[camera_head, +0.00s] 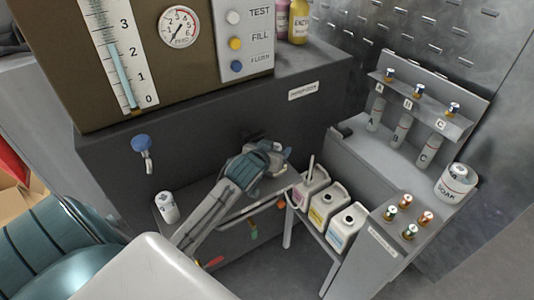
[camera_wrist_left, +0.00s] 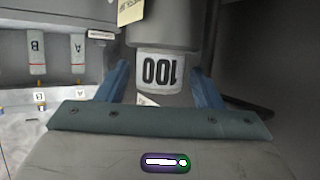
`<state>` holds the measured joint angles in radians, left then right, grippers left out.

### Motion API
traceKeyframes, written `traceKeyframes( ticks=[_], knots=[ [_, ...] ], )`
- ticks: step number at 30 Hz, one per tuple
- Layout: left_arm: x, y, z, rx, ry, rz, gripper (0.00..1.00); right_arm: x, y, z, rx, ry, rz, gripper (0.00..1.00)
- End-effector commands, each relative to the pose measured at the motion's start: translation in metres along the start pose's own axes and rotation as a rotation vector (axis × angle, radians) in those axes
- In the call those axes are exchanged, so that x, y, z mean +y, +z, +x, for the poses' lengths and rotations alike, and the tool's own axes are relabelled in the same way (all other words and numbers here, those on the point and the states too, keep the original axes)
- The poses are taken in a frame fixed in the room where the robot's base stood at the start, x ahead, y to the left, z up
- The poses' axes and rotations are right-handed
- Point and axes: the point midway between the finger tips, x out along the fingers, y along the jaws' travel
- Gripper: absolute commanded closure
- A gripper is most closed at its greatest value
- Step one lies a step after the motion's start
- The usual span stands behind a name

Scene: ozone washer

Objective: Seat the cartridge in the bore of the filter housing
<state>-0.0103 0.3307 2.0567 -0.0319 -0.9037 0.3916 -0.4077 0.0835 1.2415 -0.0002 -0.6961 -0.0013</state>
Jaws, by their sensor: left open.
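My left gripper (camera_wrist_left: 160,88) is open, with one blue finger on each side of the cartridge. My right gripper is not in view.
A small white cylinder (camera_head: 167,207) stands on the ledge left of my arm, below a blue-knobbed tap (camera_head: 142,146). Several labelled jugs (camera_head: 328,212) stand right of my gripper. A rack (camera_head: 425,105) holds grey cylinders at right, near a SOAK can (camera_head: 456,182).

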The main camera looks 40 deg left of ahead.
Motion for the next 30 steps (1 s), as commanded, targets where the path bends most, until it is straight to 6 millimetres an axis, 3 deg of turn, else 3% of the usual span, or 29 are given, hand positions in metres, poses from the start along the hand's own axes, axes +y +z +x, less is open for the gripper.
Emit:
traceKeyframes(
  ticks=[9,15,30],
  knots=[
    [0.000,0.000,-0.068,0.002,0.001,0.005,0.40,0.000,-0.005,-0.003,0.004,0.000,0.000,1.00],
    [0.000,-0.001,-0.097,0.002,0.000,0.003,0.40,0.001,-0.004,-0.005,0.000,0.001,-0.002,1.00],
    [0.000,-0.001,-0.107,0.002,0.000,0.001,0.40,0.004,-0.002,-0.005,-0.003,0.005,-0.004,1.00]
  ],
)
